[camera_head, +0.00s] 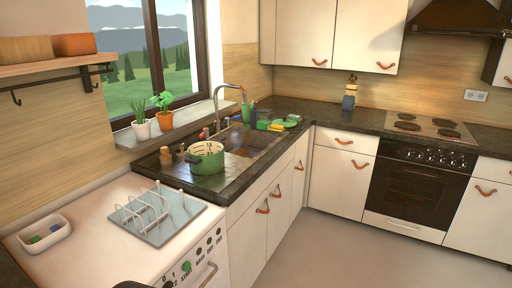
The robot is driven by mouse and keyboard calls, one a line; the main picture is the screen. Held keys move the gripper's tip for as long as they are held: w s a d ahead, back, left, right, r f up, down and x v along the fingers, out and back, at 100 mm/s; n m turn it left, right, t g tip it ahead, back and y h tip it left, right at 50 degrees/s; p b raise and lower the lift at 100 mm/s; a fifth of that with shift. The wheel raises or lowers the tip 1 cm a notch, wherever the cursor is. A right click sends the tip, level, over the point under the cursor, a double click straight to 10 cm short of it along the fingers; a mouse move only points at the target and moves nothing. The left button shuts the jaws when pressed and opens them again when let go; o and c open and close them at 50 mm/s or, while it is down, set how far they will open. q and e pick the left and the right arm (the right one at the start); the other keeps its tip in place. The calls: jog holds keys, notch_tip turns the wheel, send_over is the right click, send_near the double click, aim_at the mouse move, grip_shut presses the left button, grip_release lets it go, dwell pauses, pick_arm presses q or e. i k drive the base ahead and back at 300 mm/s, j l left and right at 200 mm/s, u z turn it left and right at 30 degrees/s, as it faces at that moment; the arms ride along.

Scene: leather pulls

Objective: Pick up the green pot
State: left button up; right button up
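The pot's bottom inside is mostly hidden from this angle. Neither of my grippers shows in the head view. Only a small dark shape cuts into the bottom edge, and I cannot tell what it is.
Small brown bottles (166,156) stand close left of the pot, with the tap (222,105) and sink (247,141) behind it. A wire rack (152,216) and white tray (45,235) lie on the white worktop in front. Potted plants (163,112) line the sill. Floor to the right is clear.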

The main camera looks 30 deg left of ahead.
aim_at(206, 158)
jog(key=i+u, duration=0.1)
jog(key=i, duration=0.5)
jog(key=i+l+u, duration=0.15)
jog(key=i, duration=0.45)
jog(key=i+u, duration=0.25)
jog(key=u, duration=0.2)
jog(key=i+l+u, duration=0.2)
jog(key=u, duration=0.25)
jog(key=i+l+u, duration=0.2)
jog(key=u, duration=0.2)
jog(key=i+u, duration=0.2)
jog(key=u, duration=0.25)
jog(key=i+l+u, duration=0.1)
jog(key=u, duration=0.4)
jog(key=i+l+u, duration=0.2)
jog(key=u, duration=0.25)
jog(key=i+l+u, duration=0.15)
jog(key=u, duration=0.3)
jog(key=i+l+u, duration=0.1)
jog(key=l+u, duration=0.2)
jog(key=u, duration=0.15)
jog(key=l+u, duration=0.3)
jog(key=u, duration=0.2)
